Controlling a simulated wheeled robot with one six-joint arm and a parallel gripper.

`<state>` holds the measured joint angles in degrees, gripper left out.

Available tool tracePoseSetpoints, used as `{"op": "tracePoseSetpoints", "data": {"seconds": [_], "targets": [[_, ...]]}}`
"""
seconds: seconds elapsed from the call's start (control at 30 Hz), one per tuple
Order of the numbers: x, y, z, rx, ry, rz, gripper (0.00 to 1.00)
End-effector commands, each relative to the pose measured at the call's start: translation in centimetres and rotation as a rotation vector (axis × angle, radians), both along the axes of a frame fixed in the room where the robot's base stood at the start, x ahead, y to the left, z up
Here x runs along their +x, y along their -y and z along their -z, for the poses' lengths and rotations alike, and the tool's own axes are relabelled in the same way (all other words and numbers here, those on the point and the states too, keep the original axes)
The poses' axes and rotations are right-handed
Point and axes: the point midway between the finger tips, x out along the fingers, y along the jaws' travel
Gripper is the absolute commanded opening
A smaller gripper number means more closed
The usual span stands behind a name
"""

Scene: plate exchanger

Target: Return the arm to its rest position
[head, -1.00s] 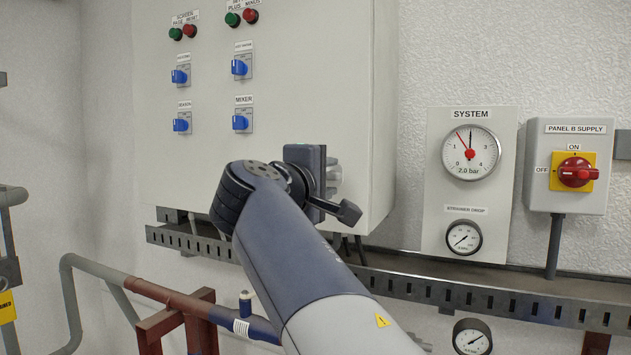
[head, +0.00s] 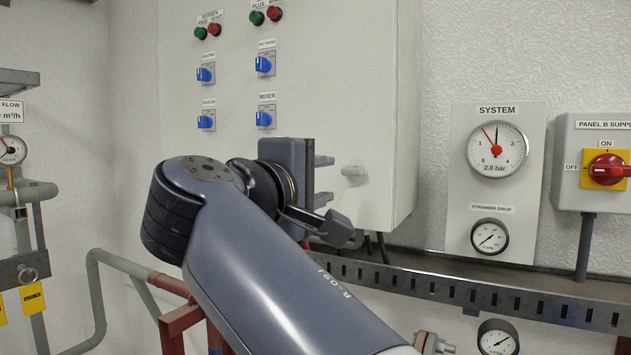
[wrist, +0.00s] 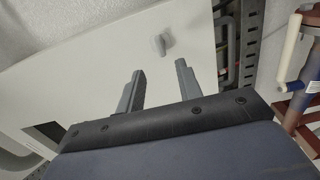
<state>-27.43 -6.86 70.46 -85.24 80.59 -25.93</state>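My arm reaches up from the bottom of the head view, bent at the wrist. My gripper (head: 327,180) is in front of the lower right part of a pale control cabinet (head: 370,100), its two fingers pointing right. In the wrist view the fingers of my gripper (wrist: 160,68) stand apart with nothing between them. A small pale handle (head: 354,170) on the cabinet is just beyond the fingers; it also shows in the wrist view (wrist: 160,44). I see no contact between the fingers and the handle.
A perforated cable tray (head: 470,293) runs below the cabinet. A system gauge panel (head: 497,140) and a red rotary switch (head: 607,169) are to the right. Pipes (head: 98,300) and a flow gauge (head: 12,150) are at left. In the wrist view a pipe with a pale lever (wrist: 290,50) stands at right.

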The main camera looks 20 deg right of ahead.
Motion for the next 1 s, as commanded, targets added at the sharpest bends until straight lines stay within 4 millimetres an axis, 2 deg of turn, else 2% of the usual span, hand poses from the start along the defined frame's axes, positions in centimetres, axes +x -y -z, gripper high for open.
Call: {"op": "tracePoseSetpoints", "data": {"seconds": [0.57,1.0], "targets": [[0.3,0.4,0.0,-0.001,-0.001,0.004,0.34],[3.2,4.3,-0.1,-0.001,-0.001,0.006,0.34]]}}
